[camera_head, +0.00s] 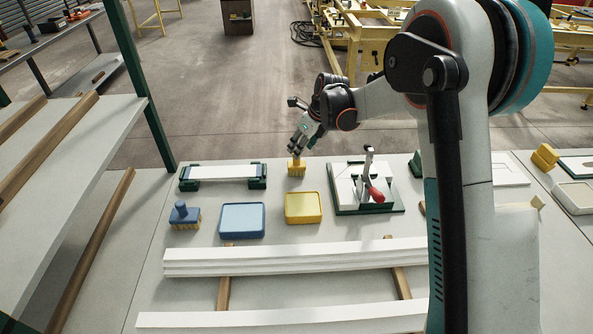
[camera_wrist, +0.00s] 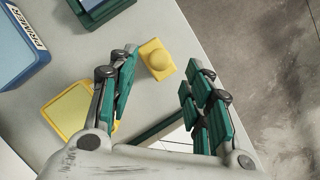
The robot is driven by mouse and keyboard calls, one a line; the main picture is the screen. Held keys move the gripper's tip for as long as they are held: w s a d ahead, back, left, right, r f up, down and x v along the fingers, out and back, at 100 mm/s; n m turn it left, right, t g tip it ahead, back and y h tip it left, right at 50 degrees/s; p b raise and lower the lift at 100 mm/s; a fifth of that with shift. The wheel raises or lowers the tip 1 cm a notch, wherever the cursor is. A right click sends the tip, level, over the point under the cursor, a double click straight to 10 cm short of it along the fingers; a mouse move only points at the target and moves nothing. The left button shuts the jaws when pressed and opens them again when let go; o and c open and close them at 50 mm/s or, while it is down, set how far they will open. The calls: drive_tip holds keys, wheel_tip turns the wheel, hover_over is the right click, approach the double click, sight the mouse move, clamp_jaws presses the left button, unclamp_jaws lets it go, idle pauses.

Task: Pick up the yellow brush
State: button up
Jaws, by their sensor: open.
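The yellow brush (camera_head: 297,168) stands upright on the table, behind the yellow tray (camera_head: 303,208). In the wrist view the brush (camera_wrist: 157,60) shows from above, with a round knob on a square block. My gripper (camera_head: 302,143) is just above the brush in the head view. In the wrist view my gripper (camera_wrist: 158,90) is open, its green-padded fingers spread apart with nothing held between them. The brush lies beyond the fingertips, nearer the left finger. Whether a finger touches it I cannot tell.
A blue brush (camera_head: 184,215) and a blue tray (camera_head: 242,220) stand to the left. A green-ended fixture (camera_head: 222,175) is left of the yellow brush. A clamp fixture with a red handle (camera_head: 375,195) stands to the right. White boards (camera_head: 290,257) lie in front.

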sight(297, 163)
drive_tip(key=shift+b+x, duration=0.8)
drive_tip(key=shift+x, duration=2.1)
drive_tip(key=shift+r, duration=0.1)
clamp_jaws()
